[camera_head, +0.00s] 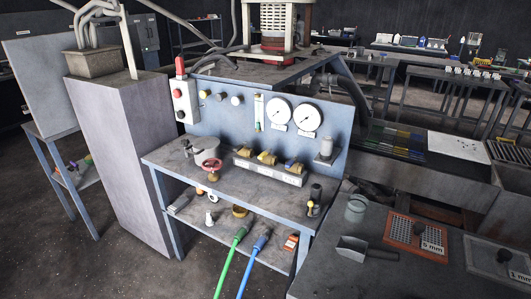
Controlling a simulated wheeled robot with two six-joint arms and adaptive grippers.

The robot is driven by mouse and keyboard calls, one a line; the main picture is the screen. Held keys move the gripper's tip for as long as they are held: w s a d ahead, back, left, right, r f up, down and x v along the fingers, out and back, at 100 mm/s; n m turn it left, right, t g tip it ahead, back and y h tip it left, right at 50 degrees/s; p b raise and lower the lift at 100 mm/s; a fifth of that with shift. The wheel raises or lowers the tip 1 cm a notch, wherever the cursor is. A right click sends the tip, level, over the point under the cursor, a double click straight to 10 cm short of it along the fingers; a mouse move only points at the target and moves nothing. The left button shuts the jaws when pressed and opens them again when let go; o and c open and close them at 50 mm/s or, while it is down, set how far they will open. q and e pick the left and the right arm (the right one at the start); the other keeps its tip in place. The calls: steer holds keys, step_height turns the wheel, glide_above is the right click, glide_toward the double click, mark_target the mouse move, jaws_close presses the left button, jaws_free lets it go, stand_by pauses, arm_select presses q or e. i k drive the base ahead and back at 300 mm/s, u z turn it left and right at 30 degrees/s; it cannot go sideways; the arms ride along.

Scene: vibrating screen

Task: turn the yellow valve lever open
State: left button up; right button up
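A row of brass-yellow valves stands on a pale block (268,171) on the blue-framed bench. The left valve (243,151), middle valve (267,157) and right valve (293,166) are small in the head view. I cannot tell which one carries the yellow lever or how that lever is turned. A red handwheel valve (212,168) sits to their left. Neither of my grippers is in view, and nothing of mine touches the valves.
Two pressure gauges (307,118) are on the blue back panel (235,120). A green hose (230,262) and a blue hose (252,266) run down from the lower shelf. A table (345,280) with a scoop (362,249) stands at right. Floor is open at front left.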

mark_target(261, 156)
steer(key=u, duration=0.05)
steer(key=k, duration=0.5)
steer(key=u, duration=0.5)
steer(key=i, duration=1.3)
steer(key=z, duration=2.15)
